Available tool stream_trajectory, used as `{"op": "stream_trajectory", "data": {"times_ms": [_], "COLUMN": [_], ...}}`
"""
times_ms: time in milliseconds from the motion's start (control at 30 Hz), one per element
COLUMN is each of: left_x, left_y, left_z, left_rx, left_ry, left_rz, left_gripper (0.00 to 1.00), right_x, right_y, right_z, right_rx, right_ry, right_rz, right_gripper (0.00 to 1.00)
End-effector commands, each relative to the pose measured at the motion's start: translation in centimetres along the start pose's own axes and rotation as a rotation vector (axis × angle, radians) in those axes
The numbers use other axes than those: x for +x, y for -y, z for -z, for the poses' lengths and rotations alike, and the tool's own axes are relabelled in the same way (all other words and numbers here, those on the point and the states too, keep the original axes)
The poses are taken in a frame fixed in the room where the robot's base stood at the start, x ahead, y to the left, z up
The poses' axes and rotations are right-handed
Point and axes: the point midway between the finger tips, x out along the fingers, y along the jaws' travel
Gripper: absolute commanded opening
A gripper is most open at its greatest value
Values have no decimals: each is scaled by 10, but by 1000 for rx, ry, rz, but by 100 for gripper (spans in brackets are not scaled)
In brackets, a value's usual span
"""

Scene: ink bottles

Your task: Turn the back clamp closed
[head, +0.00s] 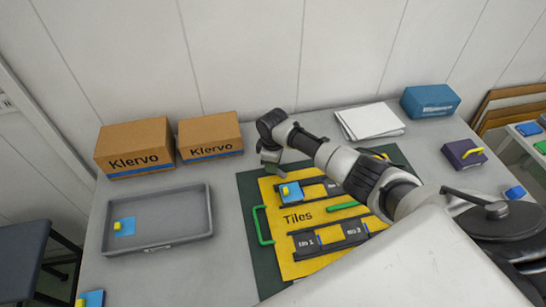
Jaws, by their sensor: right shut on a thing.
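The yellow board (287,265) marked "Tiles" lies on a dark green mat (251,193). It bears dark slotted holders, one at the back and one at the front. A blue tile with a yellow knob (291,191) sits at the left end of the back holder. My right gripper (270,167) reaches over from the right to the board's back left corner. It is shut at the back clamp, which my gripper and arm mostly hide; its angle cannot be told. A green bar (344,206) lies between the holders. My left gripper is not in view.
A grey tray (190,229) holding a blue tile is at left. Two Klervo cartons (134,148) (210,136) stand behind. White sheets (370,121), a blue box (431,101) and a purple box (464,154) are at right. Bare table lies between tray and mat.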

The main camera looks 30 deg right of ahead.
Motion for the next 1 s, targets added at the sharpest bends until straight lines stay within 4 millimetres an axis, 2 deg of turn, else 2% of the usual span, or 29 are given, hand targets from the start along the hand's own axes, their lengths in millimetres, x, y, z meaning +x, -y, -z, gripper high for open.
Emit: {"op": "stream_trajectory", "data": {"times_ms": [100,500,800,1000], "left_x": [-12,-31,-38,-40], "left_y": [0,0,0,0], "left_z": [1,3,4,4], "left_rx": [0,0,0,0], "left_ry": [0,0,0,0], "left_rz": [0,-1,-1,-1], "left_gripper": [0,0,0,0], "right_x": [-4,-3,-2,-1], "right_y": [1,0,0,0], "right_z": [1,1,0,0], "right_rx": [110,449,597,637], "right_ry": [-1,-1,-1,-2], "right_rz": [2,1,-1,-1], "right_gripper": [12,12,12,12]}}
